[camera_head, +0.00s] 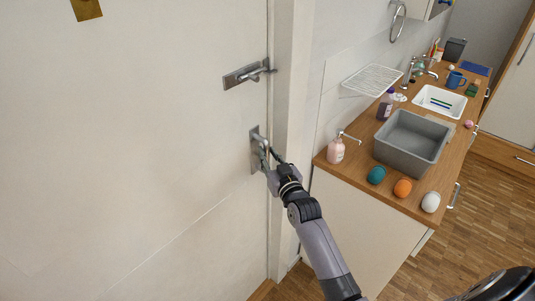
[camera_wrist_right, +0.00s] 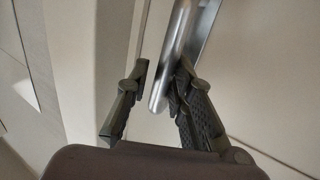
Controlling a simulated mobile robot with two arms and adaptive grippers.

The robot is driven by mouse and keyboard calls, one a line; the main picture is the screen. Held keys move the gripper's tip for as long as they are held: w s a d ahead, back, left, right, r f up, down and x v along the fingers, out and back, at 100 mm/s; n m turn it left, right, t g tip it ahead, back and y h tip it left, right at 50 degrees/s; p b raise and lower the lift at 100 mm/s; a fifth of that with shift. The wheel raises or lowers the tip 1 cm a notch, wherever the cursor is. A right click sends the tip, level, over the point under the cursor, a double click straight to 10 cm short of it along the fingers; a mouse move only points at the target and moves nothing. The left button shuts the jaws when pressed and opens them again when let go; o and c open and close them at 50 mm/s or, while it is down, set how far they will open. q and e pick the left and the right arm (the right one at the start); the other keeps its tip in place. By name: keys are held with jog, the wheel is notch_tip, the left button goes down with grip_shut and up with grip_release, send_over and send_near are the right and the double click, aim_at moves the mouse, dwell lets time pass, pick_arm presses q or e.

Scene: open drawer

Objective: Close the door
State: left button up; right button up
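The white door (camera_head: 140,150) fills the left of the head view, its right edge beside the white frame (camera_head: 289,90). I cannot tell whether a small gap stays between them. A metal latch (camera_head: 245,75) sits on the door, with a lower metal handle (camera_head: 255,140) below it. My right gripper (camera_head: 266,160) is at this lower handle. In the right wrist view, the handle bar (camera_wrist_right: 178,50) runs between the fingers of my right gripper (camera_wrist_right: 160,75), close to the right finger. A gap shows at the left finger, so the gripper is open. My left gripper is not in view.
To the right of the frame stands a wooden counter (camera_head: 350,181) with a grey basin (camera_head: 405,155), a pink soap bottle (camera_head: 336,151), and teal, orange and white balls (camera_head: 403,187) near its front end. Wooden floor (camera_head: 480,215) lies free at the right.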

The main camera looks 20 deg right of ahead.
jog(key=shift+o, duration=1.3)
jog(key=shift+d+r, duration=0.1)
jog(key=shift+r, duration=0.1)
jog(key=shift+w, duration=0.1)
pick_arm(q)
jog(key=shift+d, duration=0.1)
pick_arm(e)
jog(key=s, duration=1.2)
jog(key=shift+a, duration=0.4)
jog(key=shift+f, duration=0.1)
